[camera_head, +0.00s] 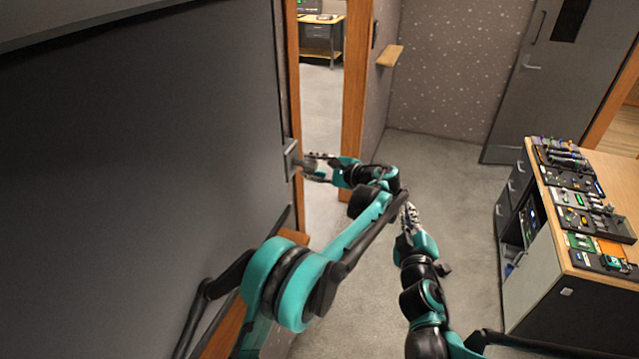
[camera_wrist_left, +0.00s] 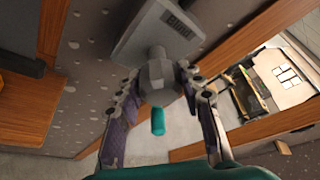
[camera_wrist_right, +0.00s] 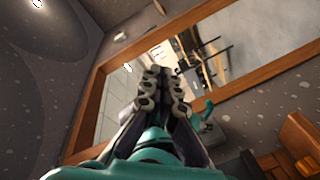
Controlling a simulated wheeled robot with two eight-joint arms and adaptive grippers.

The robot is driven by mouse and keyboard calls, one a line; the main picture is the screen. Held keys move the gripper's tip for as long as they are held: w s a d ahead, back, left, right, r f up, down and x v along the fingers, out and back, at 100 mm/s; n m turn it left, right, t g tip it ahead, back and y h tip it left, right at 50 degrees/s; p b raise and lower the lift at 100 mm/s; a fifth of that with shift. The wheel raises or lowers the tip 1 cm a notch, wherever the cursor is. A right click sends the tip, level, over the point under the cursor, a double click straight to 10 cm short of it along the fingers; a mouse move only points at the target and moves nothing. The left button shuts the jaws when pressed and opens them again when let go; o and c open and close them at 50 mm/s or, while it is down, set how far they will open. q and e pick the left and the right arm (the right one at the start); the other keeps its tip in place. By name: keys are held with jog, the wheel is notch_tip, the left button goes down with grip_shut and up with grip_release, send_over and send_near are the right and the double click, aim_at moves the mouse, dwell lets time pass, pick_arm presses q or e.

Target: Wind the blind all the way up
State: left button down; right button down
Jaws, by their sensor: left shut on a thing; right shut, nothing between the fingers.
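In the left wrist view the box (camera_wrist_left: 148,32) carries a grey faceted knob (camera_wrist_left: 157,84) with a small teal peg (camera_wrist_left: 157,121) pointing towards the camera. My left gripper (camera_head: 309,166) is shut on the knob, one finger on each side. My right gripper (camera_head: 408,213) is shut and empty, pointing up over open floor, apart from the box. I cannot tell whether the dark grey panel (camera_head: 140,130) is the blind.
A wood-framed opening (camera_head: 354,80) beside the box looks into another room with a desk (camera_head: 320,35). A small wooden shelf (camera_head: 390,55) juts from the wall. A desk (camera_head: 600,165) with several fader consoles stands at right. Carpet (camera_head: 450,170) between is clear.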

jog(key=w+a+f+n+y, duration=0.2)
jog(key=a+n+y, duration=0.1)
jog(key=a+n, duration=0.25)
jog(key=w+a+f+n+g+y, duration=0.1)
jog(key=w+a+f+n+y, duration=0.2)
jog(key=a, duration=0.4)
jog(key=w+a+f+n+y, duration=0.1)
jog(key=a+n+y, duration=0.3)
jog(key=a+n, duration=0.25)
jog(key=w+d+x, duration=0.1)
jog(key=d+x, duration=0.1)
jog(key=x, duration=1)
jog(key=shift+w+f, duration=0.2)
jog(key=shift+w, duration=0.1)
jog(key=shift+w, duration=0.1)
pick_arm(q)
jog(key=shift+s, duration=0.15)
pick_arm(e)
jog(key=shift+w+d, duration=0.25)
jog(key=shift+w, duration=0.15)
